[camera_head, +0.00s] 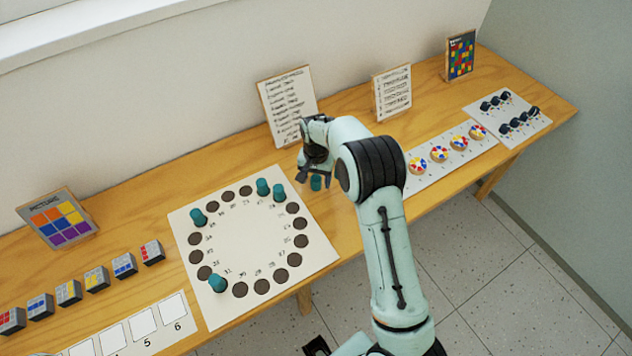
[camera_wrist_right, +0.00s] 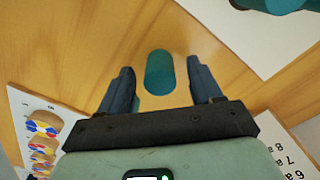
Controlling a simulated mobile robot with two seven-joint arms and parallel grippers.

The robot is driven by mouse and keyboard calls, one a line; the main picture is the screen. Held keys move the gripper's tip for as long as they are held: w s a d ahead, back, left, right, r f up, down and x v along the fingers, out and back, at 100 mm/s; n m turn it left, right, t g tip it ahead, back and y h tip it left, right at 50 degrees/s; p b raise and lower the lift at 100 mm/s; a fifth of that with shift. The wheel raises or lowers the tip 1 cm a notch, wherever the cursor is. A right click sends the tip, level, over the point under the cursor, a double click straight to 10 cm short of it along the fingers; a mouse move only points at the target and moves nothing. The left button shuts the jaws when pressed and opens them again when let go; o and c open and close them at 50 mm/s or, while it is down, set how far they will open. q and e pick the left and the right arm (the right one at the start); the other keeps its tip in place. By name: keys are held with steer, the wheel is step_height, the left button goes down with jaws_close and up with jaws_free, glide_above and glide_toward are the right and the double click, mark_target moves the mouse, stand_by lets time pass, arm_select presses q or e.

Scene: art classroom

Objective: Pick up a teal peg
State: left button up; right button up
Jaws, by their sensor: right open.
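A teal peg (camera_head: 316,183) is on the bare wood of the bench, just right of the white board with a ring of dark holes (camera_head: 255,235). My right gripper (camera_head: 314,172) is over this peg, open and empty. In the right wrist view the teal peg (camera_wrist_right: 159,73) shows between the two open fingers (camera_wrist_right: 160,68), with a gap on each side. I cannot tell how far the fingertips are above it. Several other teal pegs, such as one at the left of the ring (camera_head: 198,217), are on the board.
Cards (camera_head: 287,104) stand along the wall behind. A sheet with round coloured pieces (camera_head: 440,153) lies to the right. Small cubes (camera_head: 96,279) and a numbered strip (camera_head: 142,328) are at the left. Bare wood surrounds the loose peg.

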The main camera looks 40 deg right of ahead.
steer(key=c, duration=1.1)
steer(key=shift+r, duration=0.1)
